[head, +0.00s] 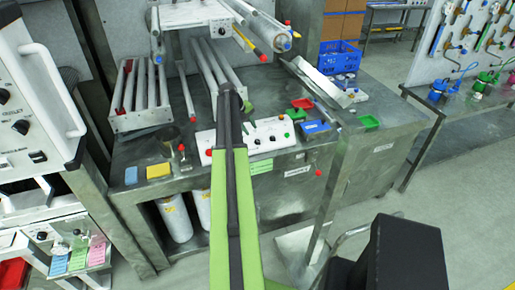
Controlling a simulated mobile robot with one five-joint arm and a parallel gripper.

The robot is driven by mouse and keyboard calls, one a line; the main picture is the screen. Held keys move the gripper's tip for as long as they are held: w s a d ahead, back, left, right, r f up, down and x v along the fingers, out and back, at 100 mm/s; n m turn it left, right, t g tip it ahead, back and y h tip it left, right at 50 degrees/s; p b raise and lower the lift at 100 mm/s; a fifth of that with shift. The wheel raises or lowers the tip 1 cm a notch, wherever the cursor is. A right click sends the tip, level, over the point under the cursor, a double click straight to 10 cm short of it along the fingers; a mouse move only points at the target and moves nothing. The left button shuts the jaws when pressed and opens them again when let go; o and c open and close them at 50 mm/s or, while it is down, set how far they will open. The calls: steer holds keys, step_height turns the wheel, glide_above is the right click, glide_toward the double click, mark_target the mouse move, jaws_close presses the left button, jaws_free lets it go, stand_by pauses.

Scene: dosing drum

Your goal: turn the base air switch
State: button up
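A white control panel (262,144) lies on the metal workbench in the middle of the head view. It carries a red button at its left end, small dark knobs and a green button. I cannot tell which control is the base air switch; none has a readable label. My green and black arm reaches up from the bottom and crosses in front of the panel's left part. The end of the arm, with my gripper (229,92), is dark and small above the panel. Its fingers are not clear, and I cannot tell whether it touches anything.
A rack of metal tubes (140,95) stands at the back left of the workbench (340,140). Blue and yellow sponges (158,171) lie at its front left. Small red, blue and green trays (317,127) lie right of the panel. Open floor (455,185) shows at right.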

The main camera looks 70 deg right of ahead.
mark_target(258, 141)
steer(key=b+x, duration=0.8)
steer(key=x, duration=0.3)
steer(key=shift+d, duration=0.1)
steer(key=shift+r, duration=0.1)
steer(key=shift+c, duration=0.4)
